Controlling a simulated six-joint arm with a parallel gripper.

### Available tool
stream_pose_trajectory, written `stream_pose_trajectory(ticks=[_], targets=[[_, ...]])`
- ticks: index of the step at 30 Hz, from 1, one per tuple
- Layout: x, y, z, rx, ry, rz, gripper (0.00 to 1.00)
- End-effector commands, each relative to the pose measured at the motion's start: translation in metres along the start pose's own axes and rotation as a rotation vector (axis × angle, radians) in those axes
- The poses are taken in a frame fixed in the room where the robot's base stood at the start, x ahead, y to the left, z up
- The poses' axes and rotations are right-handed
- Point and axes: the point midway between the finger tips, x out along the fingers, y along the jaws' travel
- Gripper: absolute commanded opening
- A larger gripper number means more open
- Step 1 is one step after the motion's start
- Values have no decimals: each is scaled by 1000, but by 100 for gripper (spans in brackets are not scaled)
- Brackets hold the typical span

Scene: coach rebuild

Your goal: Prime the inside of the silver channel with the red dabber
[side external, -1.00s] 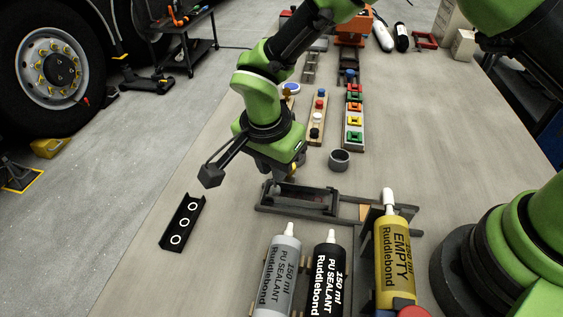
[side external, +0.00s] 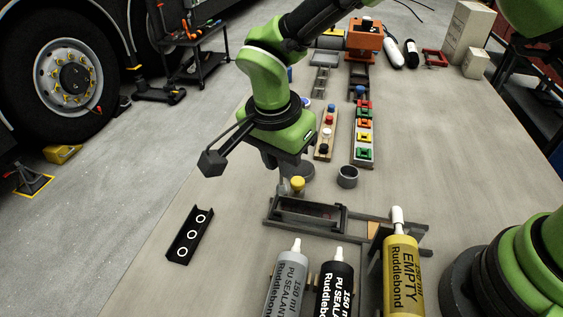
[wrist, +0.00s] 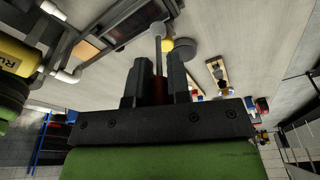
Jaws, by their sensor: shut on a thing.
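My gripper (wrist: 158,82) is shut on the red dabber (wrist: 159,90); its red part shows between the fingers in the wrist view. A thin rod runs out from it to a pale round tip. In the side view, my gripper (side external: 278,160) hangs behind the work fixture, and the dabber cannot be made out. A long open channel (side external: 308,211) lies in the dark fixture, its inside dark with a faint reddish tone; I cannot tell whether it is the silver one. The tip looks above and apart from it. A dark channel with three white rings (side external: 187,236) lies at the left.
A yellow knob (side external: 297,184) stands by a grey round thing behind the fixture. A grey cup (side external: 347,176) stands right of it. Sealant tubes (side external: 286,288) and a yellow EMPTY tube (side external: 401,270) stand in front. The table's left side is mostly clear.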

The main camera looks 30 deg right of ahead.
Motion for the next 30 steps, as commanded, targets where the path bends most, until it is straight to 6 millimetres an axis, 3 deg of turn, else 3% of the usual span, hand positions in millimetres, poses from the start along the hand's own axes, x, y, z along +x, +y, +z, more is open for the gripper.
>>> stream_pose_trajectory(ticks=[30], targets=[[-37, 0, -6, 0, -1, -1, 0]])
